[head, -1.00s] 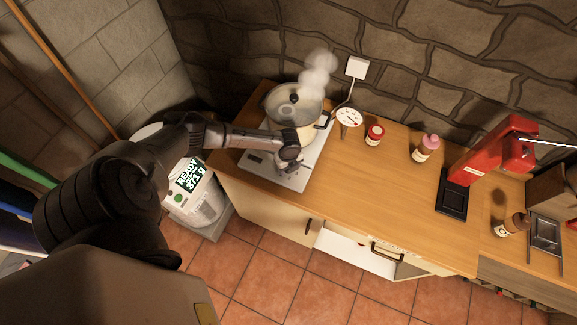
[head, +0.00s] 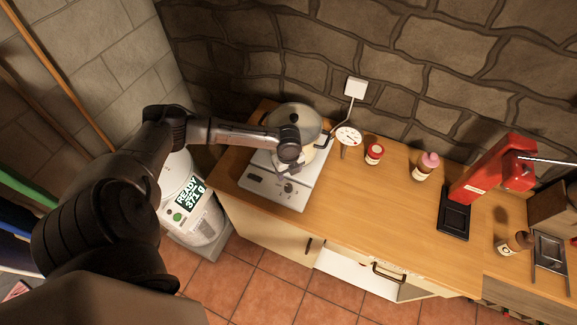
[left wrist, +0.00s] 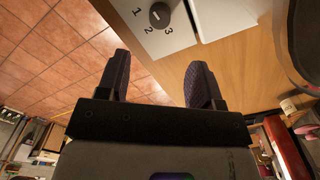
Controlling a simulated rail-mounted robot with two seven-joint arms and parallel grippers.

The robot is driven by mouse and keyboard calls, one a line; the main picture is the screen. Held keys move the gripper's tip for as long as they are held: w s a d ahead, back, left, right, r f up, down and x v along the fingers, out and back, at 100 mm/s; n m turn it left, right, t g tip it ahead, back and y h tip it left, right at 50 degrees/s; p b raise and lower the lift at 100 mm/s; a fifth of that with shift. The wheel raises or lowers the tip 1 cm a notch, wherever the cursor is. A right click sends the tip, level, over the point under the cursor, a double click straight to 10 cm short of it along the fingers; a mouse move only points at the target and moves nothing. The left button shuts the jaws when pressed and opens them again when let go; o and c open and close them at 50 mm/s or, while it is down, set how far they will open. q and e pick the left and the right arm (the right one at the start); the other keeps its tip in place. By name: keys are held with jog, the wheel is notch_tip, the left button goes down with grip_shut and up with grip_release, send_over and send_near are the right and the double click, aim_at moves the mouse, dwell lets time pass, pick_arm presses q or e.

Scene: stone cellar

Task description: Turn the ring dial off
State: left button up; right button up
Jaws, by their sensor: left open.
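The white hotplate (head: 312,188) sits at the left end of the wooden counter, with dark controls on its front panel. A dark round dial (head: 289,187) is on that panel. In the left wrist view the dial (left wrist: 159,14) is at the top edge, with the printed numbers 1, 2 and 3 around it; its setting is unclear. My left gripper (left wrist: 160,75) is open and empty, with the dial beyond the gap between its fingers and apart from them. In the head view my left wrist hangs over the hotplate, partly hiding the pot. My right gripper is not in view.
A lidded metal pot (head: 291,114) stands on the hotplate. A round gauge (head: 347,136), a red-capped jar (head: 374,153) and a pink-topped bottle (head: 426,166) stand to the right. A white container (head: 196,213) reading "READY 371 g" stands left of the counter. The counter's middle is clear.

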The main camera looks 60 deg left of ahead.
pick_arm(q)
jog(key=shift+r, duration=1.35)
